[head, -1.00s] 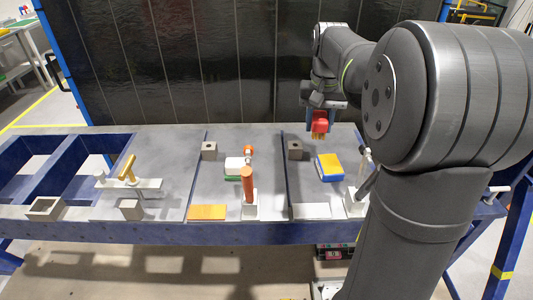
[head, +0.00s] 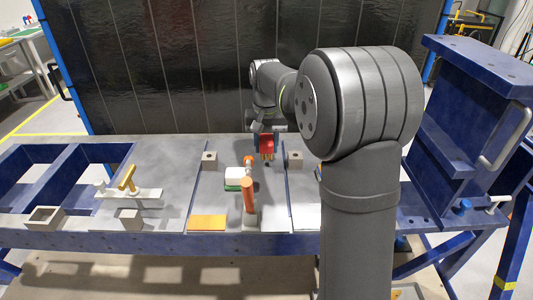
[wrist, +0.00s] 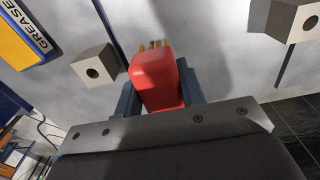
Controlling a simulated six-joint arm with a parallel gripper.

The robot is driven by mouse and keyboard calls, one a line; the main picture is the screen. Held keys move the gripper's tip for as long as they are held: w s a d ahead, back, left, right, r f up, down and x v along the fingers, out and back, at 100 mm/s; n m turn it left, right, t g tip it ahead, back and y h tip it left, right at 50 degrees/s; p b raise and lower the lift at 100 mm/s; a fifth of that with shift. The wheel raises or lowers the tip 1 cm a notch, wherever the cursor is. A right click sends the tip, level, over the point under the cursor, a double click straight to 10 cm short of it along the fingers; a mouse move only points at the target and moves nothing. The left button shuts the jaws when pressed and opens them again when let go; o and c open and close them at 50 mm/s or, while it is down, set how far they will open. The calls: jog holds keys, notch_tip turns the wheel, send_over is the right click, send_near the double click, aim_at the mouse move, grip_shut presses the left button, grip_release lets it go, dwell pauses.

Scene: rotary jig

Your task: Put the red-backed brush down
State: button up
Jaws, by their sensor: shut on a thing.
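My gripper (head: 267,142) is shut on the red-backed brush (head: 267,145) and holds it above the far part of the table, near a grey block with a hole. In the wrist view the red back of the brush (wrist: 160,80) sits between the two blue fingers of my gripper (wrist: 160,92), with its tan bristles pointing away from the palm. The brush appears clear of the table surface (head: 220,180).
Grey blocks with holes (head: 209,159) (head: 295,159) stand at either side. An orange-handled tool (head: 249,195), a white-and-green block (head: 233,178) and an orange plate (head: 207,223) are nearer. A yellow GREASE box (wrist: 18,38) shows in the wrist view.

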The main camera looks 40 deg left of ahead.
aim_at(267, 154)
jog(key=shift+f, duration=1.7)
jog(key=shift+f, duration=0.15)
jog(key=o, duration=0.9)
notch_tip(267, 154, up, 12)
jog(key=shift+r, duration=0.2)
